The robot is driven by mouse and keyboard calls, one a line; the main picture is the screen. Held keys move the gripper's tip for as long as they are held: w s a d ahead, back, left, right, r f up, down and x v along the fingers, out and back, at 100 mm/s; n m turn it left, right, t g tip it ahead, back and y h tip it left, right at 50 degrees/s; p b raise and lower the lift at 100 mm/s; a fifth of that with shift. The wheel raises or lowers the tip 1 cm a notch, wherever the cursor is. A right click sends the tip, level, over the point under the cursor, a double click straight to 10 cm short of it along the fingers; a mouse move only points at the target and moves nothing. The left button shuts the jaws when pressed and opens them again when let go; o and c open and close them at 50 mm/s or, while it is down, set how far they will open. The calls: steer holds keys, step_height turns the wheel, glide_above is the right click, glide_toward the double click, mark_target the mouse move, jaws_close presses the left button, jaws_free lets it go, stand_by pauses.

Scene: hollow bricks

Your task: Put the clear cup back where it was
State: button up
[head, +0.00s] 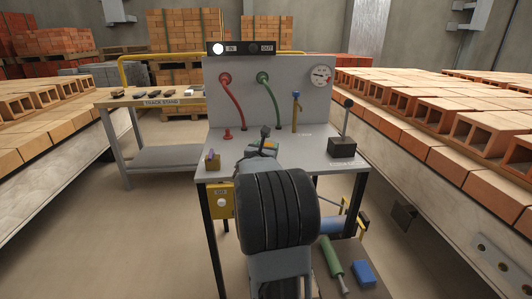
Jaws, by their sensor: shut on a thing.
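My gripper (265,137) is over the grey bench (333,185), in front of the upright panel. My own arm blocks most of the view of it. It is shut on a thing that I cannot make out. I cannot pick out the clear cup anywhere in the head view, and its place on the bench cannot be told either.
A blue-handled valve (295,110), a lever box (342,147) and a small block (212,162) stand on the bench. Brick rows flank both sides.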

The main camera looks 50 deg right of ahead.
steer(key=shift+f, duration=0.45)
steer(key=o, duration=1.1)
steer(key=shift+r, duration=0.1)
